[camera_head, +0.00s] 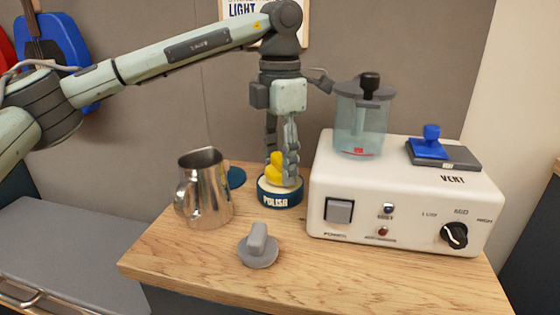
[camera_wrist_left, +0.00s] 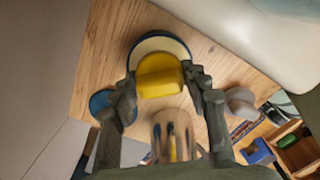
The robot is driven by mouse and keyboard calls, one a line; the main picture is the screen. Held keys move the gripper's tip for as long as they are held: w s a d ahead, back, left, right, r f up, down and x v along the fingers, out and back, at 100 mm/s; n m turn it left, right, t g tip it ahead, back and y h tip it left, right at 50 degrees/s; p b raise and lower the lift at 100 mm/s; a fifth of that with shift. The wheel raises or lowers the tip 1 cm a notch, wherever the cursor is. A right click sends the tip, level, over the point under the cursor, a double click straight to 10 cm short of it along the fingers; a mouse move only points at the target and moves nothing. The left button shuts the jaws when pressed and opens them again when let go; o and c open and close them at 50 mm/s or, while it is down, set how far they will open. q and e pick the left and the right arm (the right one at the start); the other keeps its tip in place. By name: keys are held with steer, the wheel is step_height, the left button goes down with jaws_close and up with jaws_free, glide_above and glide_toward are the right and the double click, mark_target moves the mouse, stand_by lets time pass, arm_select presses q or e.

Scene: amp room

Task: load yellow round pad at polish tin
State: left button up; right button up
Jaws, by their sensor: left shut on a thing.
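The yellow pad (camera_head: 275,167) is held between the fingers of my left gripper (camera_head: 281,160), right over the polish tin (camera_head: 279,198). The tin is round and dark blue, with a cream top and the word POLISH on its side. In the left wrist view the yellow pad (camera_wrist_left: 159,78) sits between both fingertips (camera_wrist_left: 160,84). It overlaps the cream top of the tin (camera_wrist_left: 160,41). Fingers hide part of the pad, and I cannot tell whether it touches the tin. My right gripper is not in view.
A metal pitcher (camera_head: 205,190) stands left of the tin, with a blue disc (camera_head: 236,177) behind it. A grey knobbed pad (camera_head: 258,247) lies in front. A white machine (camera_head: 400,190) with a clear canister (camera_head: 361,122) stands close on the right. The wooden front right is clear.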

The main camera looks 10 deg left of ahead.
mark_target(280, 156)
arm_select(q)
steer(key=shift+f, duration=0.45)
stand_by(1.1)
steer(key=shift+r+p, duration=2.25)
steer(key=shift+r, duration=1.3)
